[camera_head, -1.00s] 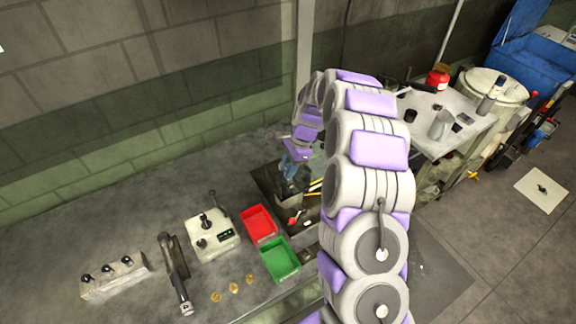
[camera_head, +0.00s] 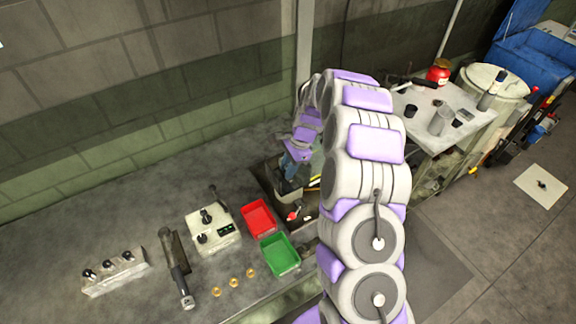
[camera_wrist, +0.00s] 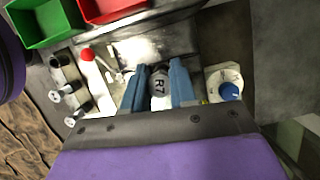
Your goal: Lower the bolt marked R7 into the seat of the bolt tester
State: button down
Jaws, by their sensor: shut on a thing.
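The bolt marked R7 (camera_wrist: 159,84) shows its labelled round head in the wrist view. My gripper (camera_wrist: 159,74) is shut on it, with one blue finger on each side. In the head view my gripper (camera_head: 289,184) points down over a dark mat. Around the fingers in the wrist view are a pale plate (camera_wrist: 140,50), a lever with a red knob (camera_wrist: 87,54) and a white dial with a blue knob (camera_wrist: 230,92). These look like parts of the bolt tester, but I cannot be sure. The bolt's lower end and any seat below it are hidden.
A red tray (camera_head: 259,220) and a green tray (camera_head: 280,256) stand left of the mat. Farther left are a white box with levers (camera_head: 213,230), a dark clamp-like tool (camera_head: 175,268) and a bolt rack (camera_head: 115,273).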

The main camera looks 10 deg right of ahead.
jog(key=shift+f, duration=0.75)
jog(key=c, duration=0.8)
grip_release()
jog(key=p+v, duration=0.2)
jog(key=v, duration=1.5)
jog(key=shift+w+r, duration=0.1)
